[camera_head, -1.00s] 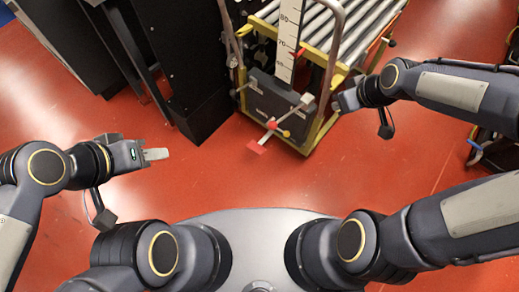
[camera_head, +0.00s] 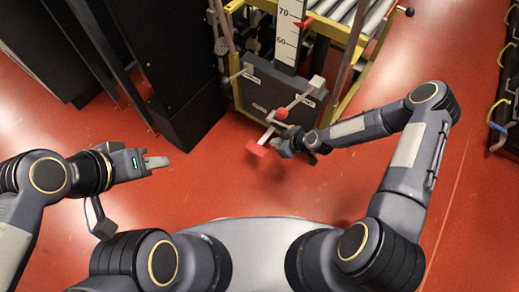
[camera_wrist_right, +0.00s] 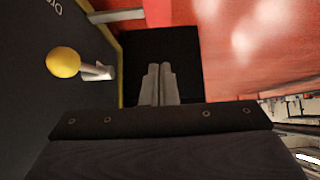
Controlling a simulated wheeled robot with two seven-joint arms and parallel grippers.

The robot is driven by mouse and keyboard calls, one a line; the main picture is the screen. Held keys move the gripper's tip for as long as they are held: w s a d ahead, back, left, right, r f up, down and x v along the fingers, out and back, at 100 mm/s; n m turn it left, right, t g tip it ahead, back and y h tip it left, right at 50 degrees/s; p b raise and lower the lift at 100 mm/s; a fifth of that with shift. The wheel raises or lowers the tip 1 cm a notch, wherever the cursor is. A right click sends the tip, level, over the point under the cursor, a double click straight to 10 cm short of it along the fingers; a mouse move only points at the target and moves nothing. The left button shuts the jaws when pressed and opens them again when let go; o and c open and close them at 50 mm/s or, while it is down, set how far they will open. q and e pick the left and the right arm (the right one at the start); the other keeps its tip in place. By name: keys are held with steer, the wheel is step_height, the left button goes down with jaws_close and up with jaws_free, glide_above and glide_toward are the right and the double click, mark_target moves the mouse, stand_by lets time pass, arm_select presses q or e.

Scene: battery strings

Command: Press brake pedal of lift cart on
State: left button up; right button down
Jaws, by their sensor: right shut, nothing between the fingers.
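The lift cart has a yellow frame and a dark front box (camera_head: 284,88) with a bent metal lever on its front. A red ball (camera_head: 281,113) is on the lever, and a flat red pedal pad (camera_head: 255,148) sits at the low near end. My right gripper (camera_head: 281,148) is shut and empty, low in front of the cart, just right of the red pad. Contact cannot be told. A yellow knob (camera_wrist_right: 63,62) shows left of the shut fingers (camera_wrist_right: 160,85) in the right wrist view; the head view hides it. My left gripper (camera_head: 157,162) looks shut and empty, away from the cart.
A black cabinet (camera_head: 180,90) stands left of the cart. The cart's scale plate (camera_head: 288,32) and rollers (camera_head: 345,12) rise behind the box. A rack with colored cables (camera_head: 500,120) is at the far right. The red floor (camera_head: 225,185) in front is clear.

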steer(key=shift+a+f, duration=0.2)
steer(key=shift+f, duration=0.25)
steer(key=b, duration=0.4)
glide_above(254, 148)
steer(key=s+d, duration=0.2)
steer(key=d, duration=0.1)
steer(key=f, duration=0.7)
steer(key=shift+w+a, duration=0.15)
steer(key=shift+a, duration=0.1)
step_height(254, 148, down, 3)
steer(key=shift+w+a+f+b, duration=0.1)
steer(key=shift+f+b, duration=0.1)
steer(key=shift+b, duration=0.3)
steer(key=shift+f, duration=0.35)
